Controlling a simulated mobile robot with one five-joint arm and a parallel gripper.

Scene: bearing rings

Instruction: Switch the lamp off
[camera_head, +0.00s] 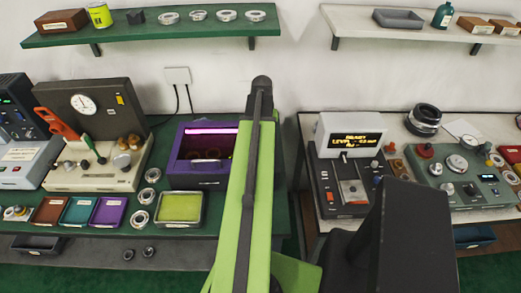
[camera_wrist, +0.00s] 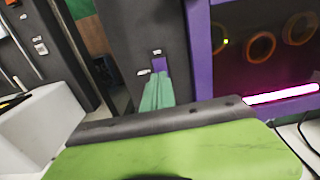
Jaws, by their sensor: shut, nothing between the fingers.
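The lamp is a glowing pink-violet tube (camera_head: 212,131) inside a purple-framed box (camera_head: 182,170) on the left bench; it is lit. In the wrist view the glowing tube (camera_wrist: 282,95) shows at the right, with rings above it in the box. A dark panel (camera_wrist: 128,25) beside the purple frame carries small white marks and a small purple part (camera_wrist: 159,64), perhaps the switch. My gripper (camera_wrist: 157,84) is shut and empty, its green fingers pointing at this purple part; I cannot tell whether they touch. In the head view my green arm hides the gripper and the box's right side.
A yellow-green tray (camera_head: 180,208) and several metal rings stand in front of and left of the box. A wall socket (camera_head: 177,76) with cables is behind it. A green shelf (camera_head: 150,33) hangs above. A second bench with a display device (camera_head: 350,140) stands right.

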